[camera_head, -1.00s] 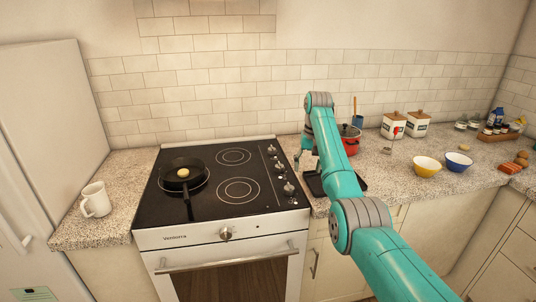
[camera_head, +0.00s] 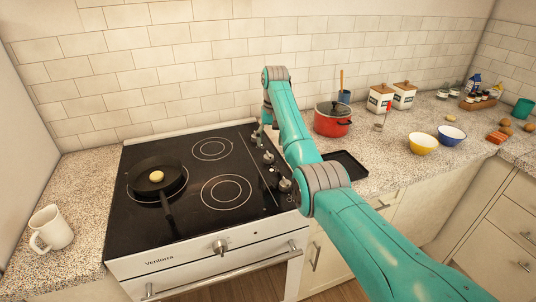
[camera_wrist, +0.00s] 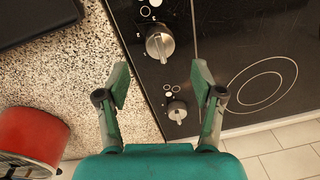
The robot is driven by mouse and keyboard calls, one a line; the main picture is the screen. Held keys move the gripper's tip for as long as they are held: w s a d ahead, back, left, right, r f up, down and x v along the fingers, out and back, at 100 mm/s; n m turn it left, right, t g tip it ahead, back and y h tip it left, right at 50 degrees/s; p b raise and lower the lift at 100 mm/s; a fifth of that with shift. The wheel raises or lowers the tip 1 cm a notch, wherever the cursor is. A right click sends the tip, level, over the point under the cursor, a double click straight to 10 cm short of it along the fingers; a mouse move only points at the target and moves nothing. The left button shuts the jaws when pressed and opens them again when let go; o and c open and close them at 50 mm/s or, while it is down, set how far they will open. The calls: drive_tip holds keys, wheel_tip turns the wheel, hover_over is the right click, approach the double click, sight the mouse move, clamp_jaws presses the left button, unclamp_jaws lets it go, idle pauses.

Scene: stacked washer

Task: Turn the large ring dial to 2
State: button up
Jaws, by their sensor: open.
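The black cooktop (camera_head: 185,200) has a row of silver dials along its right side. In the head view, a front dial (camera_head: 285,184) and a middle dial (camera_head: 268,157) show clearly. My gripper (camera_head: 262,132) is at the rear part of this row, partly hidden by my arm. In the wrist view, my gripper (camera_wrist: 159,70) is open and empty. A nearer dial (camera_wrist: 160,43) lies between and beyond its fingertips, and a smaller-looking dial (camera_wrist: 177,111) shows between the fingers. Contact cannot be told. Ring marks are printed beside the dials, but settings are unreadable.
A frying pan (camera_head: 157,181) sits on the cooktop's left. A silver knob (camera_head: 220,247) is on the oven front. A red pot (camera_head: 332,119) and black tray (camera_head: 346,165) stand on the counter to the right. A white mug (camera_head: 51,230) stands on the left.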

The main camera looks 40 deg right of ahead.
sight(269, 153)
drive_tip(key=f, duration=0.6)
drive_tip(key=shift+a+f, duration=0.2)
drive_tip(key=shift+f, duration=0.05)
drive_tip(key=c, duration=1.1)
